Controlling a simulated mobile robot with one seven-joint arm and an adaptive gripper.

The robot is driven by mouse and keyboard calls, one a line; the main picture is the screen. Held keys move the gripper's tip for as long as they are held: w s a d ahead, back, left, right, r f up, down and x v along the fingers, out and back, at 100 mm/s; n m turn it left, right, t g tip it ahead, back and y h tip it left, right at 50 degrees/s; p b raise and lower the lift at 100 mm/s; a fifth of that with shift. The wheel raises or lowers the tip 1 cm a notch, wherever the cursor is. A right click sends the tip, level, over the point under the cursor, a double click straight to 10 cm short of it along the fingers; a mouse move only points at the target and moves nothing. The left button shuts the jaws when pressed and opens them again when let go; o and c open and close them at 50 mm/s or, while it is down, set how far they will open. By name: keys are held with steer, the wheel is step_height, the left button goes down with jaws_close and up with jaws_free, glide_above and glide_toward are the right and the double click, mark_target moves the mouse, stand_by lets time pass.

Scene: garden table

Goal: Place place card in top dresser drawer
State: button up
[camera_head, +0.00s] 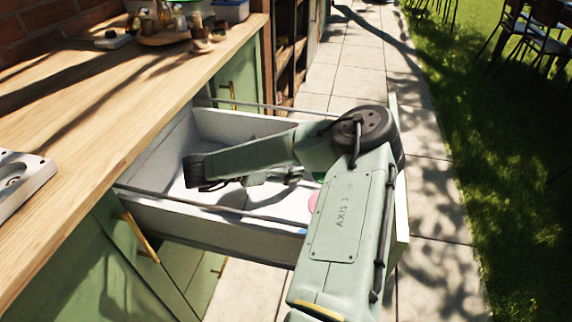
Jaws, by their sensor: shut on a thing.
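The top dresser drawer (230,232) is pulled far out from under the wooden counter, with white inner walls and floor. My arm bends over its front end and reaches back left above it. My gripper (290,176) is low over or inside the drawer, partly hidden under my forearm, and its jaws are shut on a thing. I cannot make out the place card clearly; my gripper and arm hide what is held. A pink piece (313,203) shows in the drawer beside my arm, mostly covered.
The wooden counter (90,120) holds a grey metal object (22,180) at left and a round wooden tray (170,38) with small pots at the back. Green cabinet doors (110,270) stand below. Paving (420,130) and grass lie to the right, with chairs (540,35) beyond.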

steer(key=shift+f, duration=0.1)
steer(key=o, duration=1.1)
steer(key=shift+c, duration=0.2)
steer(key=v, duration=0.7)
steer(key=shift+s+a+r+b, duration=0.15)
steer(key=shift+a+r+b, duration=0.1)
steer(key=shift+b, duration=0.15)
